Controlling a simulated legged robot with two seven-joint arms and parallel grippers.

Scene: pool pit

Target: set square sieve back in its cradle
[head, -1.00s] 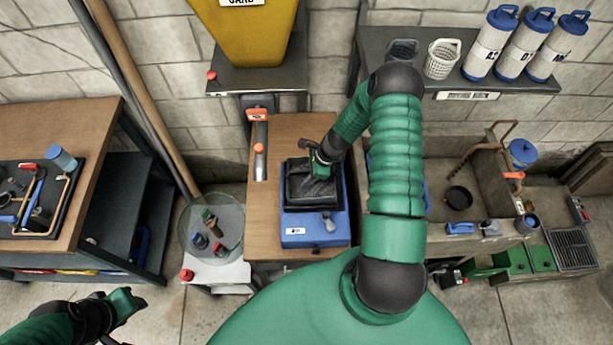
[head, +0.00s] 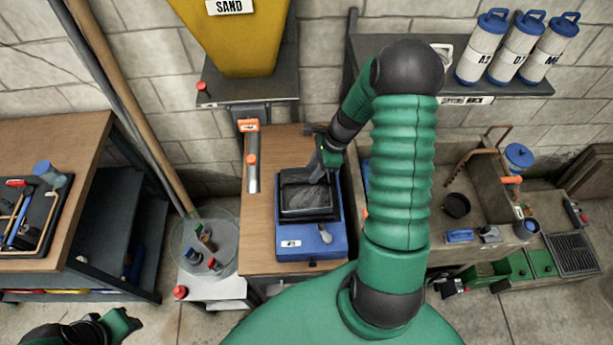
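A black square sieve (head: 306,200), with a grey inner face, appears to lie within the top of a blue base with a white label (head: 320,246). The base stands on a wooden bench and looks like the cradle; I cannot tell whether the sieve is fully seated. My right gripper (head: 319,172) is at the sieve's back right edge, pointing down. Its fingertips are small and dark against the sieve, so their grip is unclear. My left gripper (head: 124,324) is low at the left, away from the bench, its fingers unclear.
A yellow sand hopper (head: 232,38) hangs behind the wooden bench (head: 257,215). A round clear tray (head: 208,243) with small bottles stands at its left. A shelf with labelled canisters (head: 517,48) and a sink (head: 480,190) are at the right.

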